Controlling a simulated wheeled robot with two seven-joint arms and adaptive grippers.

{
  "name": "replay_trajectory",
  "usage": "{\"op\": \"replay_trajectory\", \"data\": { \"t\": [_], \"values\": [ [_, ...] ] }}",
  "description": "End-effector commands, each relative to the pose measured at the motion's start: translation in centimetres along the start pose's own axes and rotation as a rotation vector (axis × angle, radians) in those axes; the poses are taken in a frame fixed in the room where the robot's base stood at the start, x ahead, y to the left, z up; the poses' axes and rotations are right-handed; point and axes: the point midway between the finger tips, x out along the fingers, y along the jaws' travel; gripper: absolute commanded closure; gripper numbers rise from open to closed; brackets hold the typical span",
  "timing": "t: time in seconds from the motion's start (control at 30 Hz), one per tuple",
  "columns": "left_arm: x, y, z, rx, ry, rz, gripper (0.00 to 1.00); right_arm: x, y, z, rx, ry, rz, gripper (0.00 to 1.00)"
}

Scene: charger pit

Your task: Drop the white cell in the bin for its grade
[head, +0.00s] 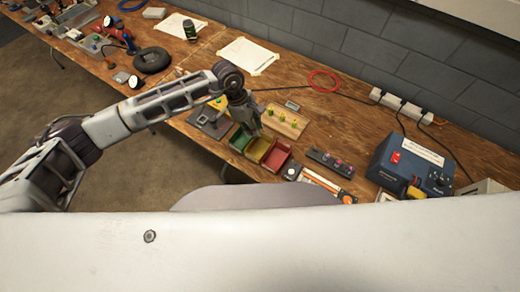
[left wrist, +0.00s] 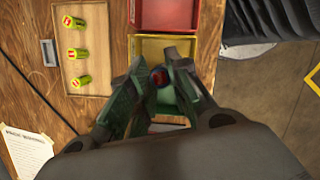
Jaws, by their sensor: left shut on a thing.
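My left gripper (head: 256,127) is over the row of bins at the table's front edge. In the left wrist view, its fingers (left wrist: 157,82) are shut on a small cell (left wrist: 158,77). Only its dark end with some red shows; no white is visible and the fingers hide the rest. The green bin (head: 239,140), yellow bin (head: 257,149) and red bin (head: 277,156) stand side by side. In the left wrist view, the fingers are over the green bin (left wrist: 168,126), near the yellow bin (left wrist: 183,47); the red bin (left wrist: 166,14) is farther up. My right gripper is out of view.
A wooden tray (head: 291,125) with several yellow-green cells lies behind the bins. A dark strip (head: 330,163) with several coloured spots and a blue box (head: 405,166) stand to the right. A dark device (head: 209,123) lies left of the bins.

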Motion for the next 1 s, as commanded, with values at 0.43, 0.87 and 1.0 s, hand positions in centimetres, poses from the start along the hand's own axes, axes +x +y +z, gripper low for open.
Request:
{"op": "replay_trajectory", "data": {
  "t": [0.43, 0.87, 1.0],
  "values": [
    [1.9, 0.0, -0.5, 0.001, -0.001, 0.000, 1.00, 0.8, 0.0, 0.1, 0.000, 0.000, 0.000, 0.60],
    [1.9, 0.0, -0.5, 0.001, -0.001, 0.000, 0.56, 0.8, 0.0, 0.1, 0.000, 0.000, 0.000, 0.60],
    [1.9, 0.0, -0.6, 0.001, -0.001, 0.000, 0.56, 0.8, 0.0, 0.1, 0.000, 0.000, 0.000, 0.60]
  ]
}}
